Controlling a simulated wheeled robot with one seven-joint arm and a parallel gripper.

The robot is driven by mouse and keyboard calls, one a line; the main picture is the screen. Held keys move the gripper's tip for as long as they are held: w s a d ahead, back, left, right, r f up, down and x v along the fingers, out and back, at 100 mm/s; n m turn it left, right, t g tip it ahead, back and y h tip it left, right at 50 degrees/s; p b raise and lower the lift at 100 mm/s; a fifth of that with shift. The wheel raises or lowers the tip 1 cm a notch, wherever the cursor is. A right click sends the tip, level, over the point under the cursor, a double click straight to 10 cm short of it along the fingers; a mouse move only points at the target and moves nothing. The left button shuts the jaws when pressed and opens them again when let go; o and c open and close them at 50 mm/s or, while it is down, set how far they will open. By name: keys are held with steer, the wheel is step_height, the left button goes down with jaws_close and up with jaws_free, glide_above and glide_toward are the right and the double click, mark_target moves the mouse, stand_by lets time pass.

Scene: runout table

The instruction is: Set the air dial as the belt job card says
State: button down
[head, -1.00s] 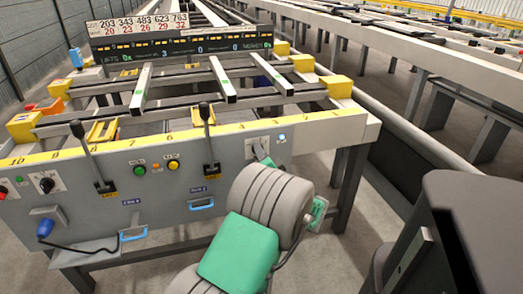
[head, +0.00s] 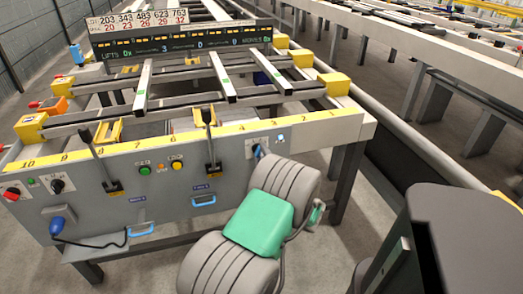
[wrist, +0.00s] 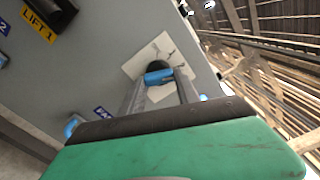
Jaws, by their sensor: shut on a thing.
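The air dial is a blue knob (wrist: 158,76) on a white plate (wrist: 140,62) in the wrist view. In the head view its white plate (head: 252,147) sits at the right end of the grey front panel, partly hidden by my arm. My gripper (wrist: 160,84) is at the dial with a finger on each side of the blue knob, shut on it. The pointer and scale are too small and too covered to read. I cannot make out a belt job card in either view.
Two black levers (head: 208,133) (head: 100,160) stand on the panel (head: 165,205), with green (head: 145,170) and yellow (head: 177,165) buttons between them. A red button (head: 12,194) is at far left. A number board (head: 140,20) stands behind. Floor at lower left is clear.

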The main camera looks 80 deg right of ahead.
steer(key=shift+a+f+m+p, duration=0.1)
steer(key=shift+m+p, duration=0.9)
steer(key=shift+m, duration=0.75)
steer(key=shift+f+m+p, duration=0.1)
steer(key=shift+m+p, duration=0.9)
steer(key=shift+m, duration=0.75)
steer(key=c, duration=0.9)
jaws_free()
steer(key=v, duration=0.7)
steer(key=shift+s+a, duration=0.15)
steer(key=shift+a, duration=0.2)
